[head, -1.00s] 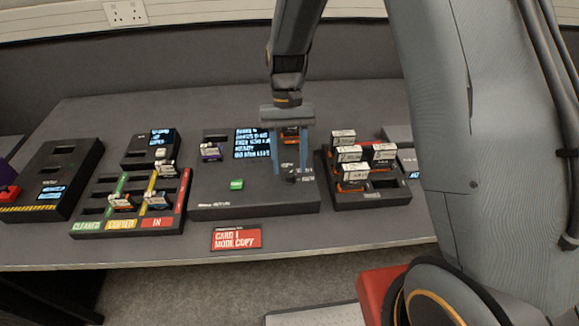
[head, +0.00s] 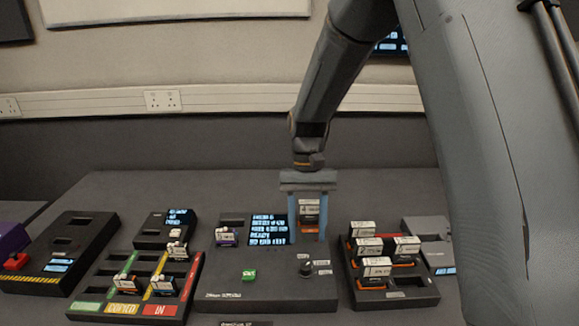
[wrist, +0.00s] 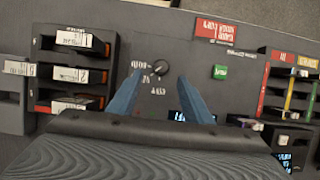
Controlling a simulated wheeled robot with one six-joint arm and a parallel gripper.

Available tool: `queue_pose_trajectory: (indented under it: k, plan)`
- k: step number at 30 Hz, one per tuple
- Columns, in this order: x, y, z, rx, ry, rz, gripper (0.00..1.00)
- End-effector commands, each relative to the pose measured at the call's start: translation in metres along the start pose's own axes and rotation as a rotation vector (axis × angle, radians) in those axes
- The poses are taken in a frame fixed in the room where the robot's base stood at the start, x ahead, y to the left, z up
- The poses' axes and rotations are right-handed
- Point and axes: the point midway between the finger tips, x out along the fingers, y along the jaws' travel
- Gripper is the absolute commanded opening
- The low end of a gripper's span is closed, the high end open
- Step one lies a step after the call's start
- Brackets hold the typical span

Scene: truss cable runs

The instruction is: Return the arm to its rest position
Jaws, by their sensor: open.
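My gripper (head: 308,217) is open above the rear right of the black copier console, with its two blue fingers pointing down. An orange-and-white card (head: 309,212) stands upright behind or between the fingers in the head view; I cannot tell which. In the wrist view my gripper (wrist: 155,92) shows its fingers spread apart, with nothing between the tips but the console surface and a round knob (wrist: 160,68). My arm (head: 335,80) rises from the gripper to the upper right.
The console (head: 265,290) has a lit screen (head: 268,229) and a green button (head: 249,275). A black rack (head: 415,293) with several cards stands right. A sorting tray (head: 90,290) with coloured strips stands left. The grey wall (head: 240,60) is behind the table.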

Motion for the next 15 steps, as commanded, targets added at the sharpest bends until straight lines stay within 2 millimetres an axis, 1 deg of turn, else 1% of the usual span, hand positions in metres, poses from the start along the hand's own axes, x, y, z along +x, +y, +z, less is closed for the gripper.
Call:
queue_pose_trajectory:
  k: [2, 5, 9, 12, 15]
  plan:
    - [-0.001, 0.01, 0.006, 0.001, 0.028, -0.004, 0.45]
    - [-0.002, 0.03, 0.019, 0.001, 0.096, -0.012, 0.45]
    - [0.002, 0.066, 0.046, -0.006, 0.228, -0.018, 0.45]
    - [0.007, 0.089, 0.066, -0.012, 0.321, -0.016, 0.45]
    - [0.013, 0.106, 0.085, -0.02, 0.401, -0.01, 0.45]
